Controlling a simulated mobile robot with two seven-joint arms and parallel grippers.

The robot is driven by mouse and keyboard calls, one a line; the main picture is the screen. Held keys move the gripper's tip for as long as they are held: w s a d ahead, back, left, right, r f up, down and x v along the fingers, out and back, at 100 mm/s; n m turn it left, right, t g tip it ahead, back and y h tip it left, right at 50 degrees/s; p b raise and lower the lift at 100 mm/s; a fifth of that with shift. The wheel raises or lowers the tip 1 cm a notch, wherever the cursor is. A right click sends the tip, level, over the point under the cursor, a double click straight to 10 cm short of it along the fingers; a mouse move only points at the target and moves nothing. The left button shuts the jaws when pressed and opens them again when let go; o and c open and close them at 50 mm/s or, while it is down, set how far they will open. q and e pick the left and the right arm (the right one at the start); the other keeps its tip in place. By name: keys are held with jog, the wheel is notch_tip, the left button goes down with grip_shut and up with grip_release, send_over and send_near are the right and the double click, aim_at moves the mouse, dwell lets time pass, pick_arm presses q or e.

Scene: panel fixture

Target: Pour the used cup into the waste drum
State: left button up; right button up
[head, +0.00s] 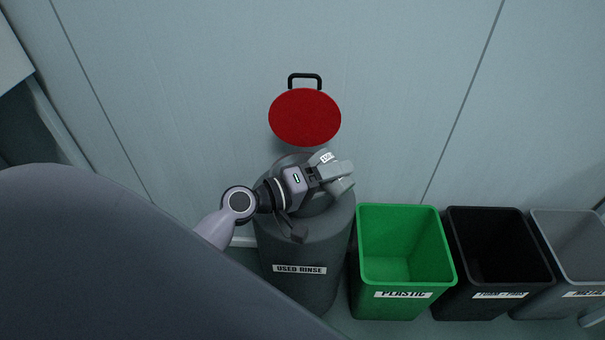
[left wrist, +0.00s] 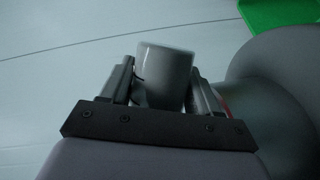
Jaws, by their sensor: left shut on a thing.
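The waste drum (head: 300,255) is a dark grey cylinder labelled "USED RINSE", with a round opening in its top. My left gripper (head: 335,175) is over the drum's top and is shut on the used cup (head: 322,158), a light grey cup with a white label. The cup looks tilted above the opening, which my gripper and arm partly cover. In the left wrist view the cup (left wrist: 165,75) sits between both fingers, and the drum (left wrist: 285,85) curves in at the right. I cannot see what is inside the cup. My right gripper is not in view.
A red round lid (head: 305,117) with a black handle stands against the wall behind the drum. A green plastic bin (head: 400,287), a black bin (head: 497,285) and a grey bin (head: 570,270) stand to the right of the drum.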

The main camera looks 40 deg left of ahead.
pick_arm(q)
jog(key=shift+a, duration=0.15)
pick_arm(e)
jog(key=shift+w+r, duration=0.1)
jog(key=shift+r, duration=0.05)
pick_arm(q)
jog(key=shift+w+a+r+n+b, duration=0.2)
jog(key=shift+a+r+n+b, duration=0.25)
jog(key=shift+a+n, duration=0.25)
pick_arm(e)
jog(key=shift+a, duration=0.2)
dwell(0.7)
pick_arm(q)
jog(key=shift+a+r+n+t, duration=0.15)
jog(key=shift+r+n+t, duration=0.2)
jog(key=shift+n, duration=0.35)
dwell(0.8)
